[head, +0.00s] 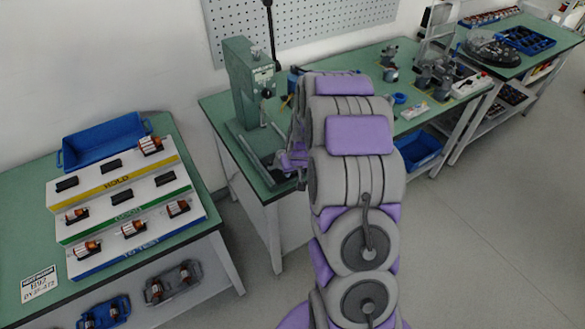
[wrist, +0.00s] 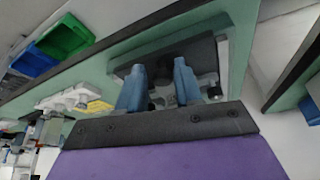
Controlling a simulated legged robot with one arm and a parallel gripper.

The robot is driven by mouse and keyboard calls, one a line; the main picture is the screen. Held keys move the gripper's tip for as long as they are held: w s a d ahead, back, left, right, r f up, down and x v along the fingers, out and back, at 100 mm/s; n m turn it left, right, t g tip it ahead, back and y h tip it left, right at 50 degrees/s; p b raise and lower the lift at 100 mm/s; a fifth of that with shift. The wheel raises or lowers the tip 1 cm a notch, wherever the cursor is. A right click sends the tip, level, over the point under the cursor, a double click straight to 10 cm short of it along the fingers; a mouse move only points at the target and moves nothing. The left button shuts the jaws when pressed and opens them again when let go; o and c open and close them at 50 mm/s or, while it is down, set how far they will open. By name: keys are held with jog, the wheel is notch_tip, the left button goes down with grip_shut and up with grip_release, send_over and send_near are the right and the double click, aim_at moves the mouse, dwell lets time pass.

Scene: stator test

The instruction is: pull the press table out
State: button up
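The green press (head: 248,82) stands on the green workbench, left of my arm in the head view. Its low base with a pale-edged sliding part (head: 262,150) reaches toward the bench's front edge. My gripper (head: 292,158) is at the front of this base, partly hidden by my own arm. In the wrist view, two blue fingers (wrist: 160,88) stand apart, with grey metal parts between and behind them. A dark flat plate, seemingly the press table (wrist: 205,52), lies just beyond the fingertips. I cannot tell whether the fingers touch it.
A left bench carries a blue bin (head: 104,141) and a tiered rack (head: 125,200) with several motor parts. A pegboard (head: 300,25) is behind the press. Fixtures (head: 435,75) stand farther right on the press bench (head: 225,102). The floor (head: 480,220) at right is clear.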

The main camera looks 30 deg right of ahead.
jog(key=shift+o, duration=1.2)
jog(key=shift+w, duration=0.1)
jog(key=shift+r, duration=0.1)
jog(key=p+v, duration=0.3)
jog(key=v, duration=1.4)
